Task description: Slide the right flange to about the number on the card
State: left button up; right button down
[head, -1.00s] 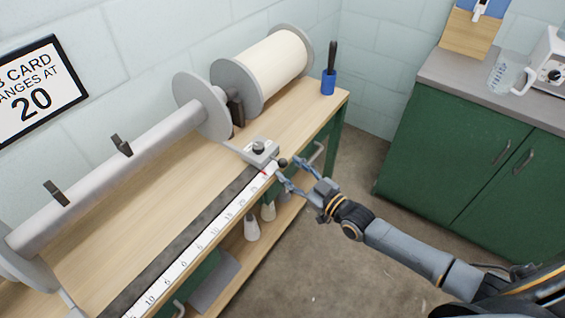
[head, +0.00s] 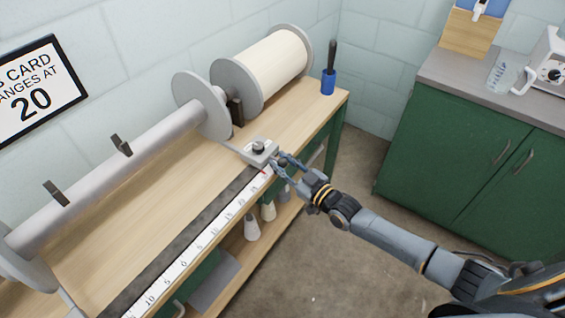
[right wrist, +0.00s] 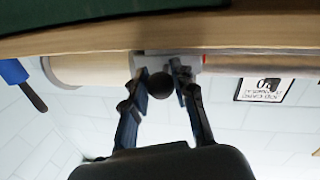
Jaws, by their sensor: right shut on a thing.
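The right flange (head: 203,106) is a grey disc on the right end of the bare grey beam (head: 105,165). A thin arm links it to a grey slider block (head: 259,151) on the bench's front rail. My right gripper (head: 284,167) is shut on the block's dark round knob (right wrist: 160,86), seen between the fingers in the right wrist view. The white scale (head: 195,252) runs along the rail, and a red mark (head: 264,171) sits near its right end, past 20. The card (head: 36,92) on the wall reads 20. My left gripper is out of view.
A cream-wound spool (head: 272,66) stands behind the flange. A blue cup (head: 328,82) with a dark-handled tool is at the bench's far right. A green cabinet (head: 460,150) stands right, across open floor.

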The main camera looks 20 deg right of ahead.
aim_at(260, 189)
jog(key=shift+s+a, duration=0.15)
jog(key=shift+a, duration=0.1)
jog(key=s+a+p, duration=0.1)
jog(key=s+a, duration=0.1)
jog(key=s+a+p, duration=0.2)
jog(key=a, duration=0.1)
jog(key=s+a+p, duration=0.1)
jog(key=a+p, duration=0.1)
jog(key=shift+s+a+r, duration=0.1)
jog(key=shift+s+a, duration=0.05)
jog(key=shift+s, duration=0.25)
jog(key=shift+s+a, duration=0.2)
jog(key=shift+a, duration=0.1)
jog(key=shift+d, duration=0.1)
jog(key=shift+f, duration=0.2)
jog(key=c, duration=1.1)
grip_release()
jog(key=shift+d+r, duration=0.1)
jog(key=shift+o, duration=0.2)
jog(key=v, duration=1.2)
